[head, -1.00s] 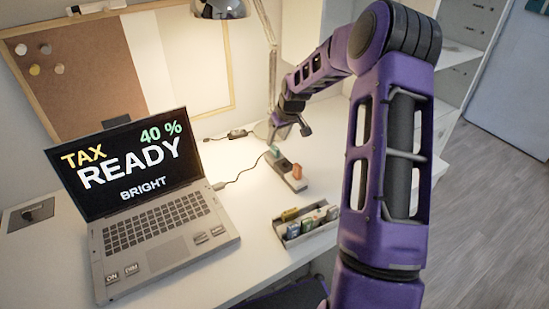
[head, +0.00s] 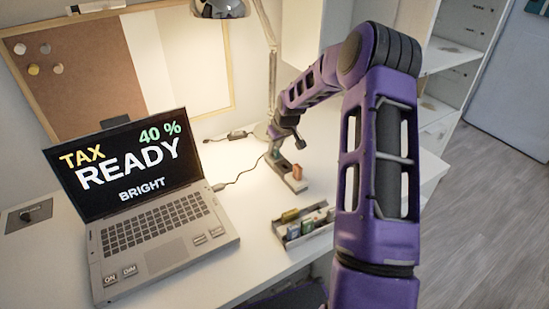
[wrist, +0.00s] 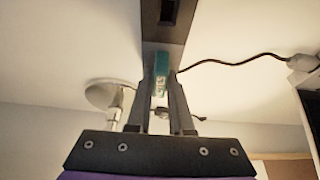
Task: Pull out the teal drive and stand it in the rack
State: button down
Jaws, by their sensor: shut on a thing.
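The teal drive (wrist: 161,66) is between my gripper's fingertips (wrist: 160,80) in the wrist view, with small pale lettering on its side. My gripper is shut on it. The drive is at the dark dock (wrist: 178,35); whether it is still seated there I cannot tell. In the head view my gripper (head: 282,143) is low over the far end of the dock (head: 294,184), and a bit of teal (head: 277,154) shows beneath it. The rack (head: 309,234) is an open grey tray nearer the camera, holding several coloured drives upright.
An open laptop (head: 165,235) stands left on the white desk, its screen reading "TAX 40 % READY BRIGHT". A dark cable (head: 240,172) runs from it towards the dock. A lamp (head: 270,75) stands behind my gripper. The desk between dock and rack is clear.

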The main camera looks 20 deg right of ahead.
dwell(0.3)
notch_tip(320, 180, up, 10)
jog(key=shift+p, duration=0.8)
jog(key=shift+r+p, duration=1.7)
jog(key=shift+r, duration=0.85)
jog(key=shift+a+f, duration=0.1)
